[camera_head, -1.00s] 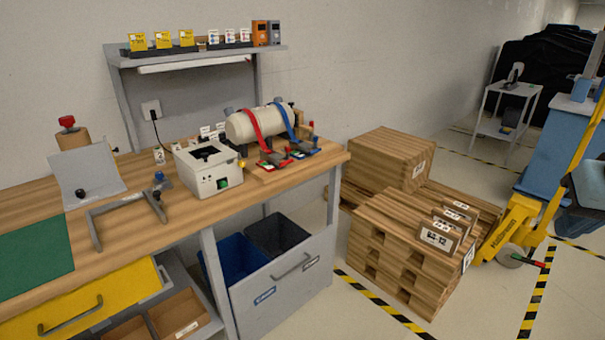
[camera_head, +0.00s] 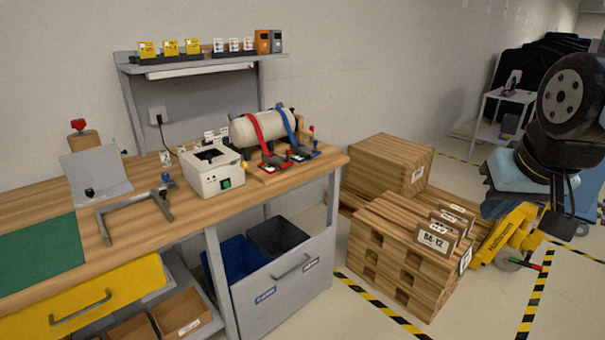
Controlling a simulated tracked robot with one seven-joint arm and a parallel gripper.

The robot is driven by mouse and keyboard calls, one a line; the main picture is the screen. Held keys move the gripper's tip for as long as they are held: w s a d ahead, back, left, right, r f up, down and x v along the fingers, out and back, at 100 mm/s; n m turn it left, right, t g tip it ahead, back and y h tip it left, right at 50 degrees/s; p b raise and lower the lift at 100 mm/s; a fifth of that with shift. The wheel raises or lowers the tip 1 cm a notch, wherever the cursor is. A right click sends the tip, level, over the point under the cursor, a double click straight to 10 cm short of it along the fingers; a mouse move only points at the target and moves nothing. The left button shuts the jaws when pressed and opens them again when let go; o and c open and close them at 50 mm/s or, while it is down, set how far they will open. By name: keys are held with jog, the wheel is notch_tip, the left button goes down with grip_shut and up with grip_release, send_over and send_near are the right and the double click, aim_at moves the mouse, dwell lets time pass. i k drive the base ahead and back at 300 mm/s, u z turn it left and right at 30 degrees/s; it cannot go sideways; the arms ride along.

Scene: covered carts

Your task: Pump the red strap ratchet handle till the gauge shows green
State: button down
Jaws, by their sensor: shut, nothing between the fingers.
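The red strap (camera_head: 259,132) runs over a white cylinder (camera_head: 242,131) lying on the workbench. Its ratchet (camera_head: 273,162) sits on a red base at the front of the cylinder, and the handle is too small to make out clearly. A small green-and-white patch shows by the red base, but I cannot tell the gauge reading. A blue strap (camera_head: 289,122) with its own ratchet (camera_head: 303,150) is just to the right. My gripper (camera_head: 561,229) is at the right side of the view, dark and shut, far from the ratchet and touching neither strap.
A white box (camera_head: 212,179) with a green switch stands left of the cylinder. A grey bracket (camera_head: 135,212) lies on the bench (camera_head: 185,205). Stacked wooden pallets (camera_head: 385,262) stand on the floor between bench and arm, with a yellow pallet truck (camera_head: 512,232) behind.

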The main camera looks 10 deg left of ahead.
aim_at(277, 159)
jog(key=u, duration=0.1)
jog(key=i, duration=1)
jog(key=z, duration=0.1)
